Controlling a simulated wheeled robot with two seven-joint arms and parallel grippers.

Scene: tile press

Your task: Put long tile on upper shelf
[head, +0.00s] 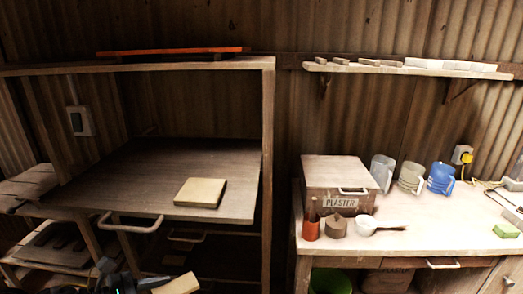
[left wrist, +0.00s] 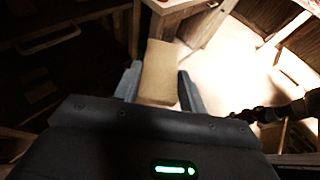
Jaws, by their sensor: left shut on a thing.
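My left gripper (left wrist: 160,92) is shut on a pale tan tile (left wrist: 158,68), which sticks out beyond the fingers in the left wrist view. In the head view the tile's end (head: 178,284) shows at the bottom edge, low in front of the wooden rack, with part of the dark gripper (head: 135,287) beside it. The rack's top shelf (head: 215,64) carries a flat orange-edged board. A squarish pale tile (head: 200,192) lies on the rack's wide middle shelf (head: 130,165).
A wall shelf (head: 400,69) at right holds several small blocks. Below it, a workbench (head: 445,232) bears a plaster box (head: 335,180), a red bottle, a ladle and several jugs (head: 411,176). A handle (head: 131,223) projects from the rack's front. The middle shelf has free room left of its tile.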

